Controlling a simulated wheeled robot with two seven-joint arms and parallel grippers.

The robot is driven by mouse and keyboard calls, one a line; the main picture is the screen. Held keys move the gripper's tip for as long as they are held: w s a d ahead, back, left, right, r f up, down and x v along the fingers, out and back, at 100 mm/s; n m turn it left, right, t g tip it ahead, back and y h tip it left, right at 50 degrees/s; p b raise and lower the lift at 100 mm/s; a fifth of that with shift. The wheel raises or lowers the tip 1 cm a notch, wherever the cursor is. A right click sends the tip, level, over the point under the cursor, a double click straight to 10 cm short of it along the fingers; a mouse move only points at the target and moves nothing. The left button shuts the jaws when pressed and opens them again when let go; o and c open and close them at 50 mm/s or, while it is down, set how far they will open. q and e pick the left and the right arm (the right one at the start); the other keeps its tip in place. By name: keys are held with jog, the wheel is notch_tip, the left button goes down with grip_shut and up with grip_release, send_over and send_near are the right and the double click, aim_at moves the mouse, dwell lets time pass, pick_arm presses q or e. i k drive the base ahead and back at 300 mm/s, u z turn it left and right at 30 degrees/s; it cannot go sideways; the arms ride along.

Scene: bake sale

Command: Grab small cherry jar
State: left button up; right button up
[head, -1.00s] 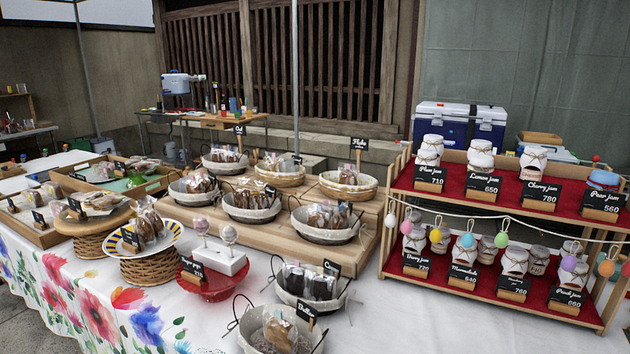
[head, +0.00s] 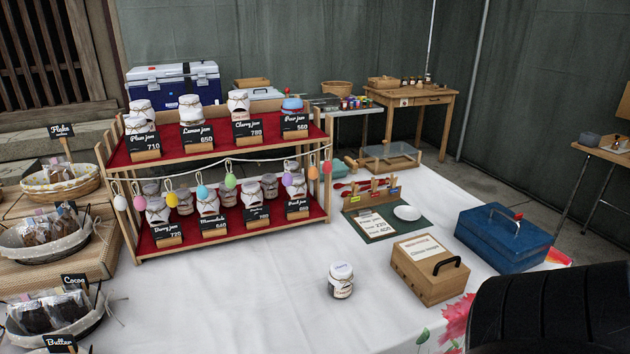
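White-capped jars (head: 238,103) stand on the upper red shelf behind the "Cherry jam 780" card (head: 247,129). The card partly hides them. A single small jar (head: 341,284) with a white lid and a pale label stands upright and apart on the white tablecloth, in front of the rack. Its label is too small to read surely. Neither of my grippers is in view. A dark part that looks like my own arm fills the lower right corner, right of the single jar.
The two-tier jam rack (head: 230,158) holds plum, lemon, pear and other jams, with hanging coloured eggs. A wooden box (head: 428,284) with a handle and a blue case (head: 503,240) stand at right. Baskets (head: 45,247) line the left. Cloth around the single jar is clear.

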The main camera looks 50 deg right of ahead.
aim_at(341, 278)
jog(key=u, duration=1.55)
jog(key=k, duration=1.5)
jog(key=z, duration=1.45)
jog(key=i, duration=0.45)
